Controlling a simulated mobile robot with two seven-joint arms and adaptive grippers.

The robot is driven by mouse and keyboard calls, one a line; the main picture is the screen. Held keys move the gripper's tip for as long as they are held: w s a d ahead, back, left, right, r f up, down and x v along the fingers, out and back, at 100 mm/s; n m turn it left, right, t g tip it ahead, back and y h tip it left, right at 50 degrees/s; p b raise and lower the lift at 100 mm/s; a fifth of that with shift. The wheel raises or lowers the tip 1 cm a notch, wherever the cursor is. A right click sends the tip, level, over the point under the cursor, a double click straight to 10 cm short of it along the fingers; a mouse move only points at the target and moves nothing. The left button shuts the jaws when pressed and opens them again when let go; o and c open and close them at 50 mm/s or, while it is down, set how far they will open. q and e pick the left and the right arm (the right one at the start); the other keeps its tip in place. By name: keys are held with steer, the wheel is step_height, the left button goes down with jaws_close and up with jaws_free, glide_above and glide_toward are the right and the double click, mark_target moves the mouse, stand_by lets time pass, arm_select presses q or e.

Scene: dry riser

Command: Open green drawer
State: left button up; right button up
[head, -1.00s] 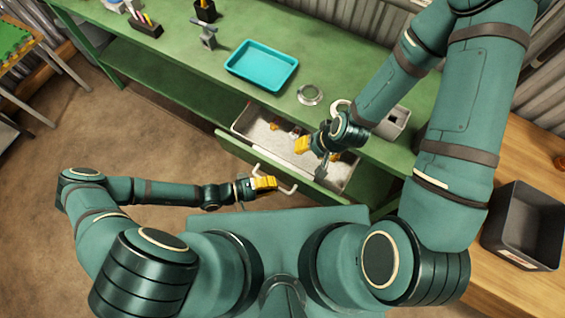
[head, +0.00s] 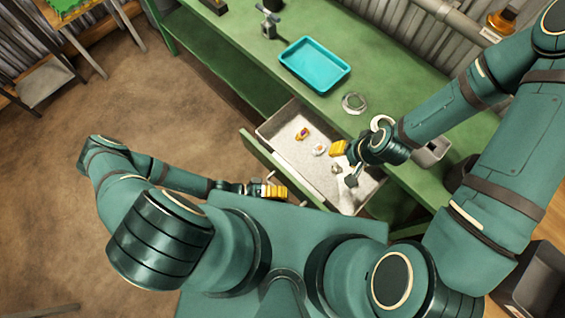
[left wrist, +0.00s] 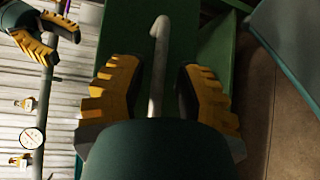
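The green drawer (head: 262,160) under the green workbench stands pulled out, its light inside showing. Its pale bar handle (left wrist: 157,70) runs between the yellow fingers of my left gripper (left wrist: 157,92) in the left wrist view. Those fingers stand apart, with gaps visible on both sides of the bar. In the head view my left gripper (head: 275,192) is at the drawer front, where it hides part of the handle.
Small items (head: 303,133) lie in the drawer. A turquoise tray (head: 315,65), a metal ring (head: 354,102) and a small vise (head: 268,22) stand on the green workbench (head: 225,35). A dark bin (head: 540,285) is at lower right.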

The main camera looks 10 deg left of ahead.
arm_select(q)
steer(key=shift+a, duration=0.1)
steer(key=v, duration=1.1)
steer(key=shift+a, duration=0.4)
steer(key=shift+s+d+r, duration=0.1)
steer(key=shift+r, duration=0.05)
steer(key=m+g+y+b, duration=0.15)
steer(key=y+b, duration=0.25)
steer(key=y, duration=0.8)
glide_toward(272, 157)
steer(key=shift+t, duration=0.25)
steer(key=x, duration=0.2)
steer(key=d+x, duration=0.1)
steer(key=x, duration=0.3)
steer(key=shift+d+r, duration=0.15)
steer(key=shift+r, duration=0.1)
steer(key=shift+d+r, duration=0.1)
steer(key=shift+r, duration=0.2)
